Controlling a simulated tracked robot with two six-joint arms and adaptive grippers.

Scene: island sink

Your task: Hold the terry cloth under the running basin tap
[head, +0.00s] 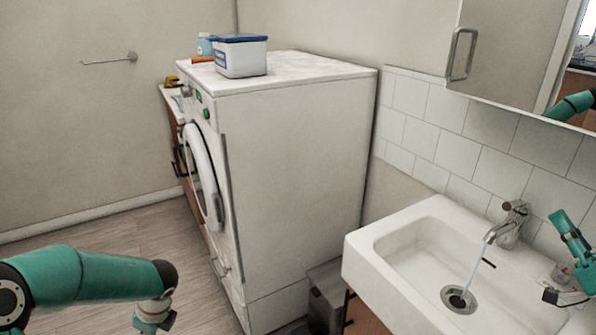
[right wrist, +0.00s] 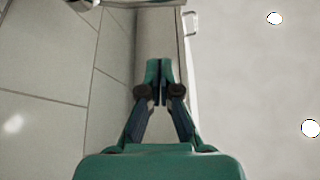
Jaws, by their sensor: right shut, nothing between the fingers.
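The basin tap (head: 509,224) is running. A thin stream of water (head: 474,265) falls into the white basin (head: 405,226) near its drain (head: 458,299). My right gripper (head: 558,217) is to the right of the tap, close to the tiled wall, with its teal fingertips up. In the right wrist view its fingers (right wrist: 160,75) are together with nothing between them. No terry cloth can be made out in either view. My left arm comes in from the left over the floor; its gripper is below the frame.
A white washing machine (head: 290,165) stands left of the basin, with a blue-lidded tub (head: 241,57) on top. A mirrored cabinet (head: 505,55) hangs above the tap. A small clear object (head: 562,273) is on the basin's right side. The floor (head: 95,229) at left is open.

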